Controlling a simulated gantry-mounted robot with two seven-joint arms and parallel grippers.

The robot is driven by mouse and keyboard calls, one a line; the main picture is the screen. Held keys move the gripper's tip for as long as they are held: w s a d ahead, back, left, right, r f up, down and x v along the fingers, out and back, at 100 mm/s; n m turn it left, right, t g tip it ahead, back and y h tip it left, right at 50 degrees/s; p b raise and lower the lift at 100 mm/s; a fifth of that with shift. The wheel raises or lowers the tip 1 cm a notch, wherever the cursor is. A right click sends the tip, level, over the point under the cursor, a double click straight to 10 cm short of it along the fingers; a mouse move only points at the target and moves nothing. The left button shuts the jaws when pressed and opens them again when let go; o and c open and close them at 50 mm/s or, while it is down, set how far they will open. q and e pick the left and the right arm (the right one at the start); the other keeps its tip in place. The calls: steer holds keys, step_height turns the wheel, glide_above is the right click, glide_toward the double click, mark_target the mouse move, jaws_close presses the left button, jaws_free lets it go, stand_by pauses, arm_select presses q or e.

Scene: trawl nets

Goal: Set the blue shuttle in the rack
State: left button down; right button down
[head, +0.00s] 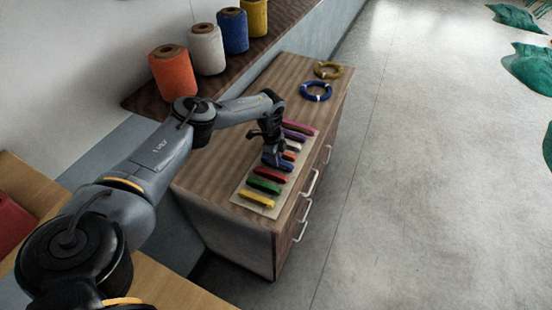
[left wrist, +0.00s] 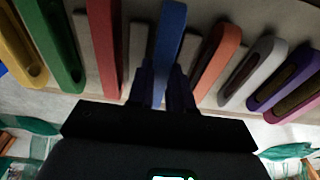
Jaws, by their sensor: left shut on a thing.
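My left gripper (head: 275,155) is over the rack, with its fingers pointing down, shut on the blue shuttle (left wrist: 170,35). In the left wrist view the blue shuttle stands between the two fingertips (left wrist: 168,88). It lies in line with the row, between the red shuttle (head: 271,174) and the orange shuttle (head: 289,155). The pale rack (head: 240,195) lies on the wooden cabinet top. I cannot tell whether the blue shuttle rests fully on the rack, as the gripper covers part of it. My right gripper is not in view.
Green (head: 264,187) and yellow (head: 256,199) shuttles lie at the rack's near end; white (left wrist: 254,72), purple (left wrist: 285,78) and magenta (head: 300,127) ones at the far end. Blue (head: 316,91) and yellow (head: 328,70) rings lie beyond. Thread spools (head: 173,72) stand on the shelf behind.

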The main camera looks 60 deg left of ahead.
arm_select(q)
steer(key=shift+f, duration=0.25)
stand_by(0.6)
steer(key=c, duration=0.9)
jaws_free()
steer(key=shift+c, duration=0.2)
steer(key=shift+r, duration=0.1)
step_height(320, 180, up, 10)
steer(key=a, duration=0.1)
steer(key=shift+s+r, duration=0.25)
steer(key=shift+s, duration=0.15)
